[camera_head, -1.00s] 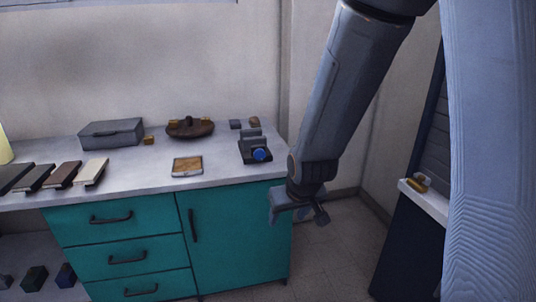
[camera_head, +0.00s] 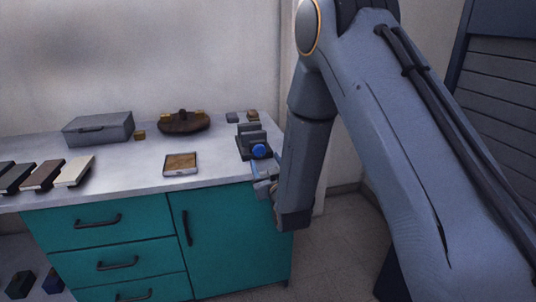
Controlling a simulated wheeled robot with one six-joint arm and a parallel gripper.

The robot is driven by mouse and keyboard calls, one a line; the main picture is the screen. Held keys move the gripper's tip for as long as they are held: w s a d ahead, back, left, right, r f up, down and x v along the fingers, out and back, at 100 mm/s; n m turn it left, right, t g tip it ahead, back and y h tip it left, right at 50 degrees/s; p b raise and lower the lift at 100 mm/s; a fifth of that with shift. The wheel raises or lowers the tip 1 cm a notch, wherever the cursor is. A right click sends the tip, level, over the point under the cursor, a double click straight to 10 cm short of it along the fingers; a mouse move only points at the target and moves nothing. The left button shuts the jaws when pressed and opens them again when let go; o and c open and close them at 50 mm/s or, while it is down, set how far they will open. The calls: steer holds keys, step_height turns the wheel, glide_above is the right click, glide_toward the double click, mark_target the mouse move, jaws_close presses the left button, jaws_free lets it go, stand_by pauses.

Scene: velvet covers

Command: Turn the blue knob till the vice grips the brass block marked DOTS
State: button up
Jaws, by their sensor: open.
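The blue knob (camera_head: 260,151) is on the front of a small dark grey vice (camera_head: 250,134), which stands near the right end of the worktop. My gripper (camera_head: 262,178) is open just in front of and below the knob, at the worktop's front right edge. I cannot tell whether a finger touches the knob. Small brass-coloured blocks show beside the grey box (camera_head: 139,135), on the round brown holder and at the back right (camera_head: 252,115). No DOTS marking is readable at this size. I cannot tell whether a block sits between the vice jaws.
A grey lidded box (camera_head: 99,128) and a round brown holder (camera_head: 184,123) stand at the back of the worktop (camera_head: 130,178). A small tan-topped tray (camera_head: 181,164) lies in front. Several dark and pale books (camera_head: 73,171) lie at the left. Teal drawers (camera_head: 100,245) are below.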

mark_target(261, 151)
steer(key=x, duration=0.6)
steer(key=shift+w+a, duration=0.2)
steer(key=shift+w, duration=0.1)
steer(key=c, duration=0.9)
steer(key=shift+d+f, duration=0.1)
steer(key=shift+d, duration=0.2)
steer(key=shift+c, duration=0.8)
steer(key=shift+a, duration=0.15)
